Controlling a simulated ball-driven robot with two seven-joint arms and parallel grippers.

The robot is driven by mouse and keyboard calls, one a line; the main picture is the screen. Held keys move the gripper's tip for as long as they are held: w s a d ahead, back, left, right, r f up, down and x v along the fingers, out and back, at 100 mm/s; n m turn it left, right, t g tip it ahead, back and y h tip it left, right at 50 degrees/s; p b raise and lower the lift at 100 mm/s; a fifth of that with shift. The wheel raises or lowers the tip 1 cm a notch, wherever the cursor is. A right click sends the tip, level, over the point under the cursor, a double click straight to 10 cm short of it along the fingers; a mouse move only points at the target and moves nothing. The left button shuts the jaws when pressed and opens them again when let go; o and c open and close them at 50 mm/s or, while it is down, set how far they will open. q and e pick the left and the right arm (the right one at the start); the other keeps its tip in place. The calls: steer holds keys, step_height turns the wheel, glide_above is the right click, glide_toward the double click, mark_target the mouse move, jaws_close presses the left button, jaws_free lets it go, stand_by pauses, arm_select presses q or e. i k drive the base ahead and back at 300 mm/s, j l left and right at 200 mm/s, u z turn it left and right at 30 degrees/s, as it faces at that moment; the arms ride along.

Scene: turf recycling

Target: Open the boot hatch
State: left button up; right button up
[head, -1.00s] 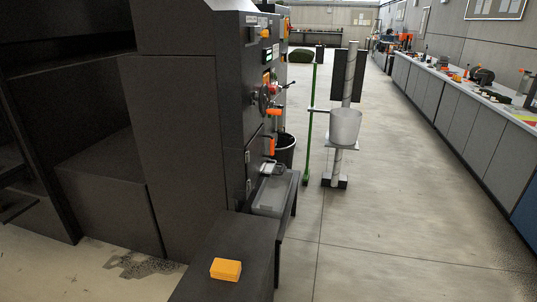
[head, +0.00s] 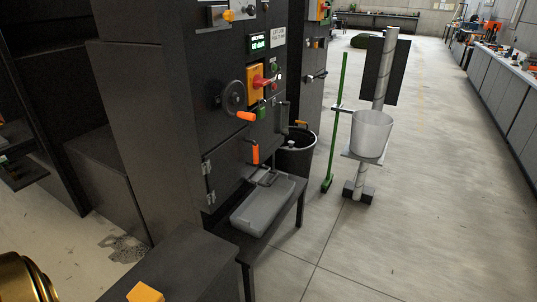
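The dark machine cabinet (head: 150,120) stands left of centre in the head view. Low on its front is a dark hatch panel (head: 228,172), with hinges (head: 207,183) at its left edge and an orange-gripped lever (head: 254,154) near its right side. The panel looks closed, flush with the front. I cannot tell for certain that it is the boot hatch. Neither of my grippers is in view.
A grey tray (head: 262,207) sits on a dark bench below the panel. A handwheel (head: 234,97) and red switch (head: 260,82) are above. A black bin (head: 297,158), green pole (head: 337,120) and white bucket (head: 371,135) stand right. An orange block (head: 145,293) lies front. Right floor is clear.

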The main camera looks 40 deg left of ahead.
mark_target(224, 166)
steer(key=i+u, duration=0.3)
steer(key=i+l+u, duration=0.25)
steer(key=i, duration=0.3)
steer(key=i+l+u, duration=0.15)
steer(key=i+u, duration=0.15)
steer(key=i, duration=0.1)
